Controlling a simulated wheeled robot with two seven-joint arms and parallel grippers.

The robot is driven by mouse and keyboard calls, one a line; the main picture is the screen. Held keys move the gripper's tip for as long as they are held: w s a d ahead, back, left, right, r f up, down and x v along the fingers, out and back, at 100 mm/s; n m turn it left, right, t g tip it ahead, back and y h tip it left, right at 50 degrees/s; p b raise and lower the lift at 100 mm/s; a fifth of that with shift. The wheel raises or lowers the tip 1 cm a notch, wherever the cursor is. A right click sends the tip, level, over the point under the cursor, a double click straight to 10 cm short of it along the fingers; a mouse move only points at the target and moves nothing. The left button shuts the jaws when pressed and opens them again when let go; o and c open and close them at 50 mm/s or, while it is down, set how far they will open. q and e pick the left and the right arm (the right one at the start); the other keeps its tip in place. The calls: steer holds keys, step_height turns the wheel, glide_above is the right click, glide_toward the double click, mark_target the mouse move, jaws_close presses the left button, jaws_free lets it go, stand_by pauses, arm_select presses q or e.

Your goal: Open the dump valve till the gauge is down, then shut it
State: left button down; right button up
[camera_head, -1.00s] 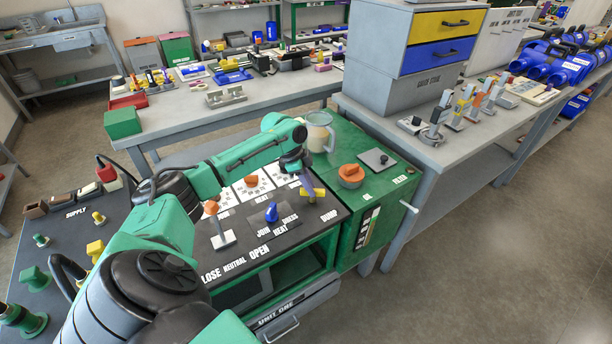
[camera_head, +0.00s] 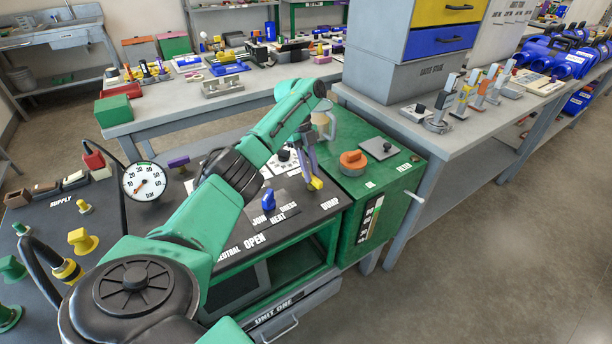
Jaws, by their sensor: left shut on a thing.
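The dump valve has a yellow handle (camera_head: 316,184) beside the DUMP label (camera_head: 330,202) at the right end of the dark panel. My left gripper (camera_head: 314,178) reaches down from above and is shut on this handle. Its fingers hide part of the handle and the valve's base. The round white gauge (camera_head: 145,182) stands at the left of the panel, left of my arm. Its needle points to the lower left, toward the low numbers; the exact reading is too small to tell. My right gripper is out of view.
A blue knob (camera_head: 268,201) sits close left of the dump valve. An orange knob (camera_head: 352,159) and a clear jug (camera_head: 324,122) stand on the green cabinet (camera_head: 378,170) to the right. My left arm crosses the panel and hides its middle.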

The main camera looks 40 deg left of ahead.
arm_select(q)
steer(key=shift+m+b, duration=0.3)
steer(key=shift+m, duration=0.1)
steer(key=shift+w, duration=0.1)
steer(key=c, duration=0.9)
jaws_free()
steer(key=shift+o, duration=0.7)
steer(key=shift+w+a+f, duration=0.1)
steer(key=shift+w, duration=0.05)
